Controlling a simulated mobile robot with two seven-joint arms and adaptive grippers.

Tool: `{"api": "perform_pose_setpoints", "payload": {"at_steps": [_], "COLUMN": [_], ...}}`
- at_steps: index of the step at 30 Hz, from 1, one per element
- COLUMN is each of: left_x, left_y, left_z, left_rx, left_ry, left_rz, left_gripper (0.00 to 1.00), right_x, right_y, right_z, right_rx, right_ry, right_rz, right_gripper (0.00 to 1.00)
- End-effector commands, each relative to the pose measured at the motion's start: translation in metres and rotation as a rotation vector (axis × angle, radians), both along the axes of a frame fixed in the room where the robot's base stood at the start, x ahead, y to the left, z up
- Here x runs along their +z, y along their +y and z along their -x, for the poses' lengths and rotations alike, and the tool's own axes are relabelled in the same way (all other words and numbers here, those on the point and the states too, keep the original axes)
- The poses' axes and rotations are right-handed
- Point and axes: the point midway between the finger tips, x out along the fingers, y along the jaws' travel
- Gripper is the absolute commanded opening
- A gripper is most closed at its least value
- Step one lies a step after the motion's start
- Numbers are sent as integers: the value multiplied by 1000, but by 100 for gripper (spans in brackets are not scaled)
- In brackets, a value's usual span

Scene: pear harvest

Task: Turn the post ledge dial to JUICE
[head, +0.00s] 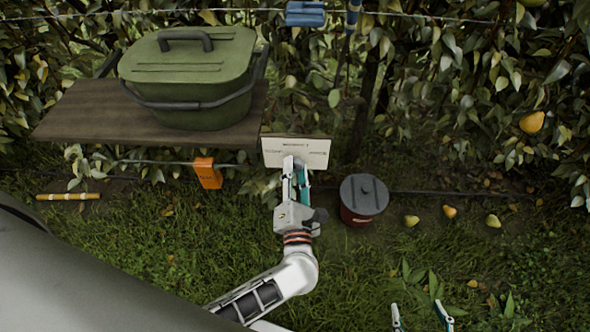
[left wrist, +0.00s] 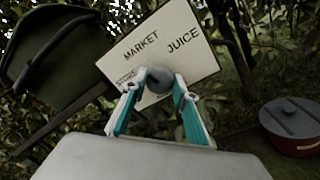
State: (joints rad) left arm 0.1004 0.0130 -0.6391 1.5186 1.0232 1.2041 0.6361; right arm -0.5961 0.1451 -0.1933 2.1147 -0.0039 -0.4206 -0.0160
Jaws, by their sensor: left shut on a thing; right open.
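The dial (left wrist: 159,78) is a round grey knob on a pale label plate (left wrist: 185,40), which also shows in the head view (head: 312,152). My left gripper (head: 294,170) is shut on the dial, one finger on each side in the left wrist view (left wrist: 160,92). Which label the dial points to is not clear. My right gripper (head: 418,312) is open and empty at the bottom of the head view, far from the plate.
A green lidded box (head: 190,80) stands on the wooden ledge (head: 85,112) left of the plate. A red pot with a grey lid (head: 363,195) sits on the grass to the right. Pears (head: 450,211) lie beyond it. An orange tag (head: 207,172) hangs below the ledge.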

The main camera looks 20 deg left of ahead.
Motion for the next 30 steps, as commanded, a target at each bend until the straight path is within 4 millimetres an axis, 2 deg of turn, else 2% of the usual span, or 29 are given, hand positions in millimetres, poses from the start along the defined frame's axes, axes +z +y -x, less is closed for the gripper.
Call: {"api": "perform_pose_setpoints", "payload": {"at_steps": [11,24,30], "left_x": [4,5,4], "left_y": [2,2,2], "left_z": [0,-1,0], "left_rx": [3,2,3], "left_ry": [96,212,264], "left_rz": [-345,-746,-925], "left_gripper": [7,7,7], "right_x": [-1,27,32], "right_y": [-5,1,5], "right_z": [9,-1,2], "right_rx": [-5,-13,-13], "right_ry": [22,-8,0], "right_rz": [11,-22,-34], "right_gripper": [61,61,61]}}
